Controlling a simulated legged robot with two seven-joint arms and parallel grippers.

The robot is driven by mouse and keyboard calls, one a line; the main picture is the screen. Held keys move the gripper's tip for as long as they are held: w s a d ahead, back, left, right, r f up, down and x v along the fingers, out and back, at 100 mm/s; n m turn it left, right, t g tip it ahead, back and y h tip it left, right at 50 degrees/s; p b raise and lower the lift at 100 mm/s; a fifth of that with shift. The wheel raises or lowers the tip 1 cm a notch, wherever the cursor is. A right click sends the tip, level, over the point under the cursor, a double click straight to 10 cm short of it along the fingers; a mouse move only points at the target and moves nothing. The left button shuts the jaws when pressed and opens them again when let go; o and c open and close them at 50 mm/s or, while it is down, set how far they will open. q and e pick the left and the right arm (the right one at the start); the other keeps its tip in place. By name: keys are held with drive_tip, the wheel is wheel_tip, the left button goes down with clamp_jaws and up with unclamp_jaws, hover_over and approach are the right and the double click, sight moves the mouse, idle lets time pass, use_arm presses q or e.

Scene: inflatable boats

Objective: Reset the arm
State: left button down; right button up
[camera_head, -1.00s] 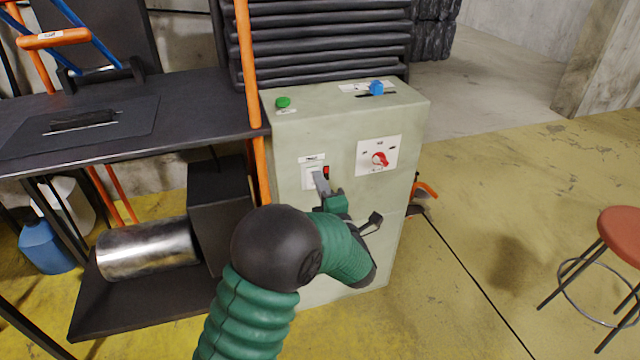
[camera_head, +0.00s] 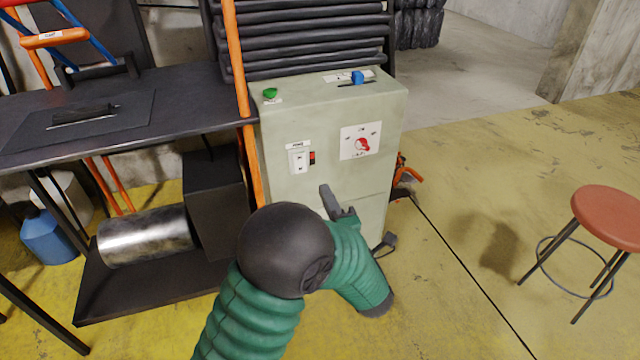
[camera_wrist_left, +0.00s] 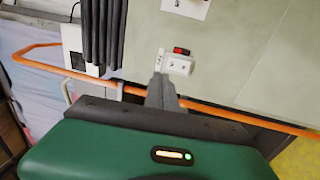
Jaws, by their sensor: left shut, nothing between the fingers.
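My left arm comes in from the lower left in the head view, green and black. My left gripper (camera_head: 328,196) is shut and empty, in front of the pale green control box (camera_head: 340,110) and below its switches. In the left wrist view the shut fingers (camera_wrist_left: 160,85) point towards the box and overlap the lower edge of the white power switch panel in the picture. My right gripper is not in view.
The box carries a power switch panel (camera_head: 301,160), a red rotary knob (camera_head: 362,145), a green button (camera_head: 270,93) and a blue lever (camera_head: 357,77). An orange post (camera_head: 240,90) stands beside it.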

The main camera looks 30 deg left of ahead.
use_arm(q)
drive_tip(key=d+f+m+h, duration=0.85)
drive_tip(key=m+h, duration=0.35)
drive_tip(key=m, duration=0.3)
drive_tip(key=s+f+m+g+h, duration=0.1)
drive_tip(key=s+f+m+g, duration=0.4)
drive_tip(key=s, duration=0.5)
drive_tip(key=s+f+m+g+h, duration=0.2)
drive_tip(key=s+f+m+g, duration=0.25)
drive_tip(key=s+m, duration=0.35)
drive_tip(key=w+r+p+v, duration=0.1)
drive_tip(key=w+p+v, duration=0.3)
drive_tip(key=p+v, duration=1.4)
drive_tip(key=w+d+r+p+v, duration=0.1)
drive_tip(key=w+p+v, duration=0.3)
drive_tip(key=p+v, duration=1.5)
drive_tip(key=shift+w+r+g+p, duration=0.2)
drive_tip(key=shift+r+g+p, duration=0.15)
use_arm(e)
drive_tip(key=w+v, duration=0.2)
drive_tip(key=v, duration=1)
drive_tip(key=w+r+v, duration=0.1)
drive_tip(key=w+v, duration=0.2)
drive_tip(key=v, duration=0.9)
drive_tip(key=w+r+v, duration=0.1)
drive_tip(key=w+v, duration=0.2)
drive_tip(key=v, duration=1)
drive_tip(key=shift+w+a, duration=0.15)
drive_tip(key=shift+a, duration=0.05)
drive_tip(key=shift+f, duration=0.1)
